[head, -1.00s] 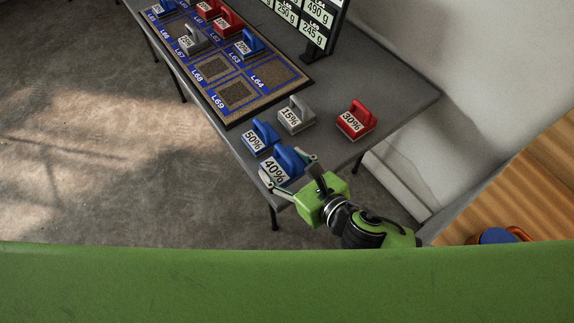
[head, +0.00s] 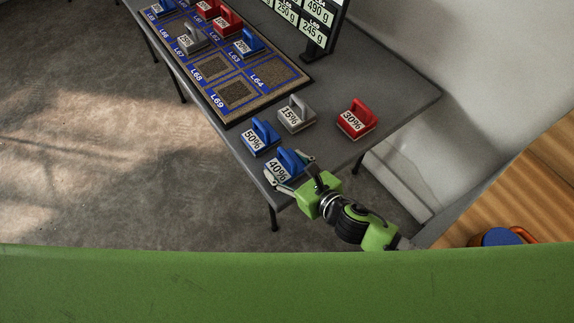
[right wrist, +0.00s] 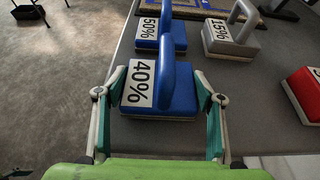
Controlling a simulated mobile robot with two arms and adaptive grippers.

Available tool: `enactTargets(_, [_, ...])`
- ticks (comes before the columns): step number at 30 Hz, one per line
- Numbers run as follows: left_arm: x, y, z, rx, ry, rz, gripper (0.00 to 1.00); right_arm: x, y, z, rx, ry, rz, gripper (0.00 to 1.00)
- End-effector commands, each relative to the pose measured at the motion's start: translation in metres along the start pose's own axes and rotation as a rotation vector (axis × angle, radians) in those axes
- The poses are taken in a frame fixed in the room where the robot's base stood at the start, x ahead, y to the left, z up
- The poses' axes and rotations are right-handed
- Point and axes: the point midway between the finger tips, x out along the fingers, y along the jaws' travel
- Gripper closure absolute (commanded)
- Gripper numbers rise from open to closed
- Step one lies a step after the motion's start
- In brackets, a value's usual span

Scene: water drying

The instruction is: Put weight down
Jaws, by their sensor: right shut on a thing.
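The blue weight marked 40% (head: 287,161) is at the near corner of the grey table (head: 383,83), upright, and appears to rest on the tabletop. My right gripper (head: 289,166) is shut on it, one finger on each side. In the right wrist view the 40% weight (right wrist: 175,92) sits between the two fingers of the gripper (right wrist: 161,95), its label facing up and its handle free. The weight's underside is hidden. My left gripper is not in view.
A blue 50% weight (head: 260,137) stands just beyond the held one. A grey 15% weight (head: 296,114) and a red 30% weight (head: 356,119) stand farther right. A marked mat (head: 291,87) holds several weights, with a display (head: 322,35) behind it.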

Motion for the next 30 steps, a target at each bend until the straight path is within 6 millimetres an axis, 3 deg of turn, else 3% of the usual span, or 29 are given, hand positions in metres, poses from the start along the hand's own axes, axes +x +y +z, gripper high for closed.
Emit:
enactTargets(2, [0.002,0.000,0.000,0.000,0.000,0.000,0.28,0.001,0.000,-0.002,-0.001,-0.002,0.000,0.66])
enactTargets(3, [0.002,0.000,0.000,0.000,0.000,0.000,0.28,0.001,0.000,-0.003,-0.001,0.000,0.000,0.35])
enactTargets(5, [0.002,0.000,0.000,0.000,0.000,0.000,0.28,0.001,0.000,-0.002,0.000,0.000,0.000,0.21])
enactTargets(18, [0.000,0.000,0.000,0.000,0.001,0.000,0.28,-0.004,0.000,0.000,0.000,0.002,0.000,0.21])
enactTargets(23, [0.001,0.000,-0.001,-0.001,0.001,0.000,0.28,-0.029,0.000,-0.001,0.000,0.003,0.000,0.21])
enactTargets(30, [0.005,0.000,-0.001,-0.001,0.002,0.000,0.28,-0.081,0.000,-0.003,0.000,0.004,0.000,0.21])
